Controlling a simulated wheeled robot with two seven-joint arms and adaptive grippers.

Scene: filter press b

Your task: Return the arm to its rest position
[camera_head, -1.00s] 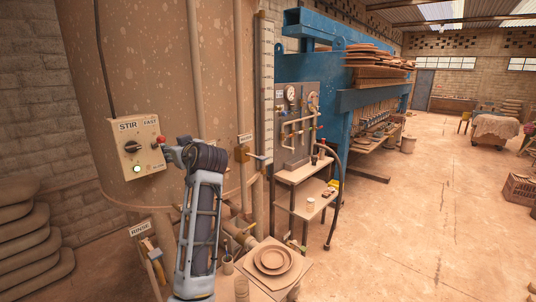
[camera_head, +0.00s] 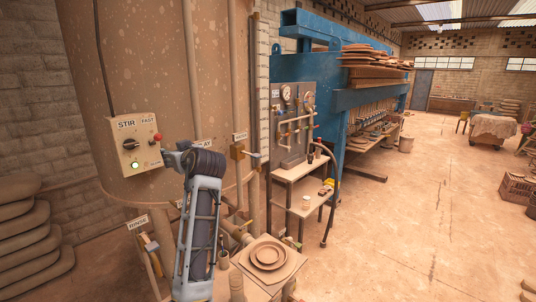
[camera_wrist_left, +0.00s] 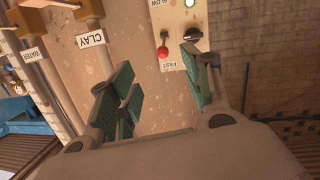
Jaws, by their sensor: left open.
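My left arm rises from the bottom of the head view, and its gripper (camera_head: 171,160) is just right of and below the STIR box (camera_head: 125,130). In the left wrist view the gripper (camera_wrist_left: 165,88) is open, with green-padded fingers apart and nothing between them. The box's red-knobbed lever (camera_wrist_left: 163,52) lies beyond the fingers, apart from them as far as I can tell. It also shows in the head view (camera_head: 157,137). The box has a black dial (camera_head: 130,143) and a lit green lamp (camera_head: 135,164). My right gripper is not in view.
A large clay-spattered tank (camera_head: 170,70) stands behind the box. Pipes with valves run beside it, including the CLAY sign (camera_wrist_left: 90,40). A blue press (camera_head: 290,65) stands farther back.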

